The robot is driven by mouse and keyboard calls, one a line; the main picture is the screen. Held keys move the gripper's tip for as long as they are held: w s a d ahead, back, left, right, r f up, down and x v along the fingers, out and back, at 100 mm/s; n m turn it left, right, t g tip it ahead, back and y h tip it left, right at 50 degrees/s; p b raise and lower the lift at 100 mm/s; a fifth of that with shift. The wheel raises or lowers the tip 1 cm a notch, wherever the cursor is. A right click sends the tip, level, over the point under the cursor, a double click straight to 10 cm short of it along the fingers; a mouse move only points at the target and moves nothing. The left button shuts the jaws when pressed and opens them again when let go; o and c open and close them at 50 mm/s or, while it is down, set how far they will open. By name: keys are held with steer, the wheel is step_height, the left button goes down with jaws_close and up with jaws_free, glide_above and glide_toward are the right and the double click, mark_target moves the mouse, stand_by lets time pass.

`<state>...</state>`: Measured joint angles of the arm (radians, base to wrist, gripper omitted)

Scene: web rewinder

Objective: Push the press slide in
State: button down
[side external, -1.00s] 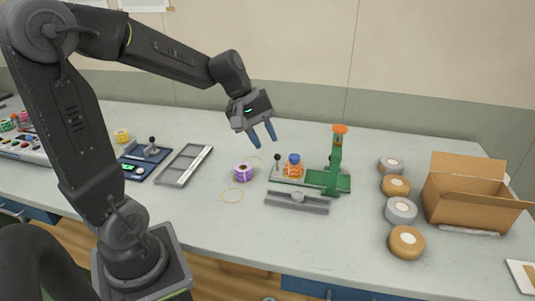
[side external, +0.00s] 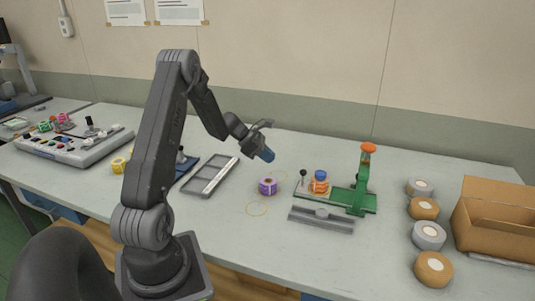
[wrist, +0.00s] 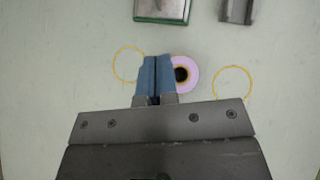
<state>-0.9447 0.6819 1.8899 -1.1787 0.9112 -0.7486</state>
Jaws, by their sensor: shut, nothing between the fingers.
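The green press (side external: 361,185) with an orange-topped lever stands right of centre in the side view. Its pale slide plate (side external: 302,191) sticks out to the left of the green base. A black-knobbed post (side external: 303,175) and an orange item with a blue cap (side external: 320,182) stand on the plate. My gripper (side external: 266,155) hangs above the bench, left of the slide and apart from it. Its blue fingers are together and empty. In the wrist view my gripper (wrist: 156,60) overlaps a purple roll (wrist: 187,72) below. A green-edged grey plate (wrist: 162,10), apparently the slide, shows at the top.
The purple roll (side external: 268,186) lies left of the press, near thin yellow rings (side external: 257,209). A grey rail (side external: 321,220) lies in front of the press. A grey tray (side external: 211,176) is to the left. Several tape rolls (side external: 429,235) and a cardboard box (side external: 497,220) are right.

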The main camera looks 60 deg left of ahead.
steer(key=x, duration=0.5)
steer(key=shift+w+d+f, duration=0.2)
steer(key=shift+f, duration=0.05)
steer(key=w, duration=0.1)
steer(key=w+d, duration=0.1)
steer(key=w, duration=0.1)
steer(key=shift+d+f, duration=0.1)
steer(key=shift+d, duration=0.2)
steer(key=shift+w+d, duration=0.25)
steer(key=shift+w, duration=0.1)
steer(key=w+d, duration=1)
steer(key=shift+d, duration=0.1)
steer(key=shift+w, duration=0.1)
